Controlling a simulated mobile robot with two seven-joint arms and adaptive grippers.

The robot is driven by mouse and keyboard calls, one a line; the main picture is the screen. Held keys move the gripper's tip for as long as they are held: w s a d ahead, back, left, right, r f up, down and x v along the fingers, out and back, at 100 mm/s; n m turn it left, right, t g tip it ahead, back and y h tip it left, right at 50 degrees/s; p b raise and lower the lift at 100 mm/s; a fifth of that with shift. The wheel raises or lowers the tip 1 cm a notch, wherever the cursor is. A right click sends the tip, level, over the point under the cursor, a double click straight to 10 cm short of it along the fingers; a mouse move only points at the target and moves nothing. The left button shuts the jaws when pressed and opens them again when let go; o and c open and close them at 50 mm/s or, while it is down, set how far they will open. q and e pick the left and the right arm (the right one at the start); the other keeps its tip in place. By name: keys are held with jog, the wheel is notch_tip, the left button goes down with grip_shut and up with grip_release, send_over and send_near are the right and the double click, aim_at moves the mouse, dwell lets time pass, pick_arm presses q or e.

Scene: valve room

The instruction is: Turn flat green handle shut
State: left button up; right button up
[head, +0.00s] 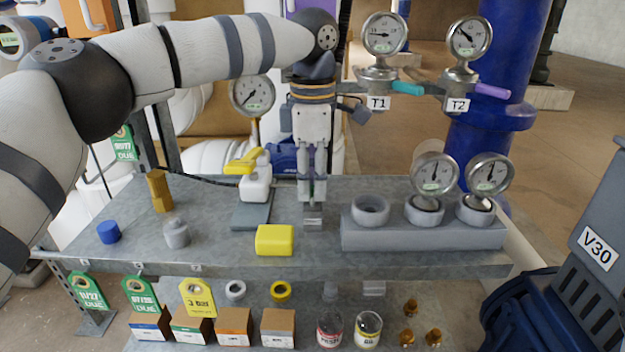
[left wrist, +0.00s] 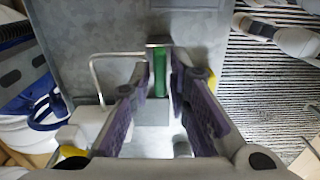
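My left gripper (head: 312,208) points straight down over the back middle of the metal bench. In the left wrist view a narrow green handle (left wrist: 161,76) shows between the two purple-padded fingertips of my left gripper (left wrist: 163,78). The fingers are only a little apart, one on each side of the handle. I cannot tell whether both pads press on it. In the head view the handle is hidden; only a small grey metal piece (head: 312,221) shows just below the fingertips. My right gripper is not in view.
Left of the gripper stands a white valve with a yellow handle (head: 244,160). A yellow block (head: 275,240) sits in front. A grey gauge stand (head: 420,233) is on the right. Gauges T1 (head: 384,33) and T2 (head: 469,38) rise behind. Small boxes and jars fill the lower shelf.

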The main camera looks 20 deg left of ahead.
aim_at(312, 186)
pick_arm(q)
jog(key=shift+o, duration=0.2)
jog(key=shift+r, duration=0.1)
notch_tip(312, 186, up, 12)
dwell(0.3)
